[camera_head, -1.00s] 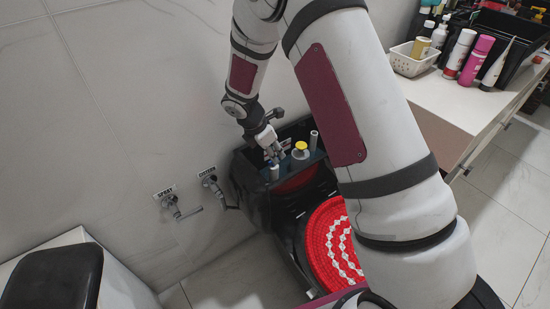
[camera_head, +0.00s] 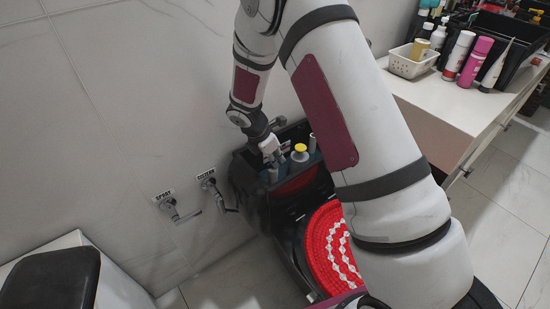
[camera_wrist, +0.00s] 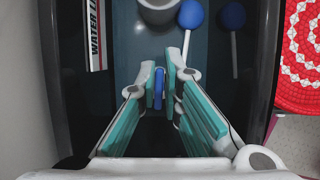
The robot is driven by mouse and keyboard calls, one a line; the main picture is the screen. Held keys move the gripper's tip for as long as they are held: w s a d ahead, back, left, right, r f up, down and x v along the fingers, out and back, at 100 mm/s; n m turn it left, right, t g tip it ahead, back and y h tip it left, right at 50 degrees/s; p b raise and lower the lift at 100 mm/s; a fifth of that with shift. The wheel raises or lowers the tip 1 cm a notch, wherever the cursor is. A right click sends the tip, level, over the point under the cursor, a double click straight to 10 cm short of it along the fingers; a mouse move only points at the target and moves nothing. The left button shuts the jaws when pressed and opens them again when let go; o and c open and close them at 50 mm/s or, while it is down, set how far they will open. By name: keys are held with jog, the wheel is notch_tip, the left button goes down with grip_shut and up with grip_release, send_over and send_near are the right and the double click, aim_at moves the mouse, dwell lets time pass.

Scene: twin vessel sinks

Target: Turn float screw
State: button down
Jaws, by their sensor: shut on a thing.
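The open black toilet tank (camera_head: 248,205) stands against the wall. My gripper (camera_head: 272,160) reaches down into its left part; the fingertips are hard to see there. In the wrist view my gripper (camera_wrist: 160,82) has its fingers closed on a slim blue piece, which I take to be the float screw (camera_wrist: 158,90). A blue ball on a white stem (camera_wrist: 190,14) lies beyond the fingertips. A grey cylinder (camera_wrist: 158,10) is beside it. In the head view a yellow-topped cylinder (camera_head: 300,150) stands right of my gripper.
A water-level label strip (camera_wrist: 96,35) is on the tank's left inside. Two wall valves, spray (camera_head: 172,209) and cistern (camera_head: 212,187), are left of the tank. A red patterned seat cover (camera_head: 325,250) lies in front. A counter with bottles (camera_head: 450,85) is at right.

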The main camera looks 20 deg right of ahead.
jog(key=shift+r+m+g+p, duration=0.1)
jog(key=shift+m+g+p, duration=0.35)
jog(key=shift+m, duration=0.65)
jog(key=m+g, duration=0.1)
jog(key=m, duration=0.2)
jog(key=shift+s, duration=0.1)
jog(key=c, duration=1.8)
grip_release()
jog(key=shift+o, duration=0.2)
jog(key=v, duration=1.2)
